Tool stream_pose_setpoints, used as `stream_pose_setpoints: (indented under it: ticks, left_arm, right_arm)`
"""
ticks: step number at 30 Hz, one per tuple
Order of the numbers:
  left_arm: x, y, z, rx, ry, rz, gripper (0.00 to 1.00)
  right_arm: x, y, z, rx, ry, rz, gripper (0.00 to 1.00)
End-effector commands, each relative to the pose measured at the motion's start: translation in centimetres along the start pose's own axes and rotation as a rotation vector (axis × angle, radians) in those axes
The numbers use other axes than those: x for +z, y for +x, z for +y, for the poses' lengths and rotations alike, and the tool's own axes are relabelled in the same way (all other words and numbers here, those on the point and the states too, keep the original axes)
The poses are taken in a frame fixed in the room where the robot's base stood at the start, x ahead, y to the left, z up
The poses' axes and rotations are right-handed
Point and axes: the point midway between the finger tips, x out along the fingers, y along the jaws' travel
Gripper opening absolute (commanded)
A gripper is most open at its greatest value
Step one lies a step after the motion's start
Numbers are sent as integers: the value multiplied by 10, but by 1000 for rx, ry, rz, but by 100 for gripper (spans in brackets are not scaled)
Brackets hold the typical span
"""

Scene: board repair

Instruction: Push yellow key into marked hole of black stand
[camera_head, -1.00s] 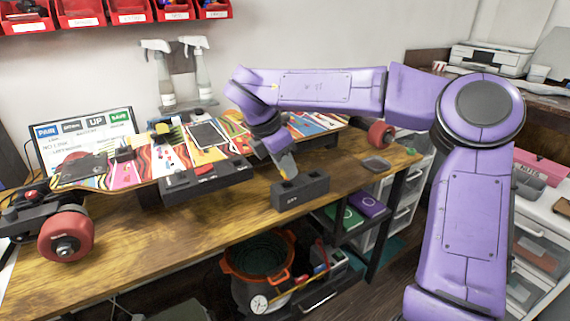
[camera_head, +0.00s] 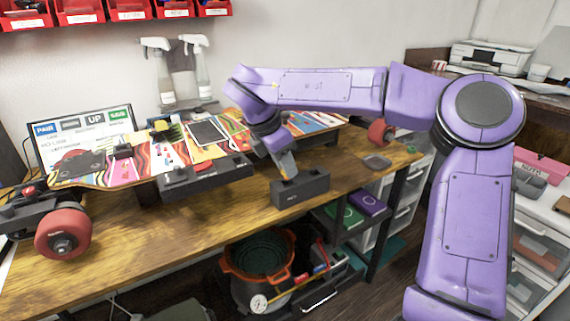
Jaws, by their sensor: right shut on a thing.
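The black stand (camera_head: 301,191) is a small dark block near the front edge of the wooden table. My right gripper (camera_head: 289,176) points down at the top of the stand, towards its left half, with its fingertips at or very close to the top face. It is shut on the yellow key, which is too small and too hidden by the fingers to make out. The marked hole cannot be made out either, so I cannot tell how deep the key sits. My left gripper is not in view.
A colourful skateboard deck (camera_head: 130,170) with red wheels (camera_head: 63,233) lies along the table. A long black block (camera_head: 207,177) stands left of the stand. Spray bottles (camera_head: 160,75) stand at the back. The wooden tabletop (camera_head: 190,232) is clear in front.

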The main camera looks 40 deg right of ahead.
Motion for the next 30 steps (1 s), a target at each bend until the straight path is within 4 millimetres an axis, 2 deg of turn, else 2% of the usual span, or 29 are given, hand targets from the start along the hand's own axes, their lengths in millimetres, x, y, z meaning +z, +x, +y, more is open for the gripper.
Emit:
stream_pose_setpoints:
  ticks: [30]
  left_arm:
    - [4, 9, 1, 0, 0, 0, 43]
  right_arm:
    - [-3, 7, 0, 0, 0, 0, 0]
